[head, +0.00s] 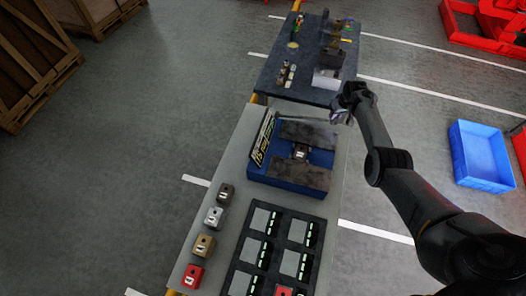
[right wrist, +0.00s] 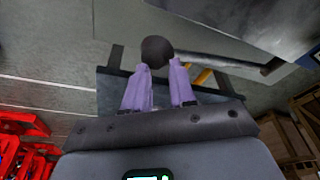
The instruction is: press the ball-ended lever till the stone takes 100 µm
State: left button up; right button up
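The blue machine (head: 258,172) with dark grey stone slabs (head: 308,133) on top stands on the pale bench. A small block (head: 300,152) sits between the slabs. The lever's dark ball (right wrist: 156,50) is at my right fingertips in the right wrist view, its rod (right wrist: 222,61) running right. My right gripper (head: 340,116) is at the machine's far right corner. Its two lilac fingers (right wrist: 160,68) are apart, with the ball just beyond their tips; I cannot tell whether they touch it. A tilted display (head: 263,140) shows yellowish characters too small to read. My left gripper is out of view.
Several coloured blocks, including a red one (head: 194,276), line the bench's left edge near dark trays (head: 271,235). A dark table (head: 300,83) with small parts stands behind. A blue crate (head: 480,155) is on the floor at right.

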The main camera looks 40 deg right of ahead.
notch_tip(320, 180, down, 2)
jog(key=shift+s+f+b, duration=0.1)
jog(key=shift+s+b, duration=0.05)
jog(key=shift+b, duration=0.4)
jog(key=shift+a+r+p, duration=0.1)
jog(key=shift+r+p, duration=0.4)
jog(key=shift+r, duration=0.05)
notch_tip(320, 180, up, 15)
jog(key=w+a+p, duration=0.2)
jog(key=p, duration=1.1)
jog(key=shift+w+f, duration=0.15)
jog(key=shift+w, duration=0.25)
jog(key=shift+f, duration=0.1)
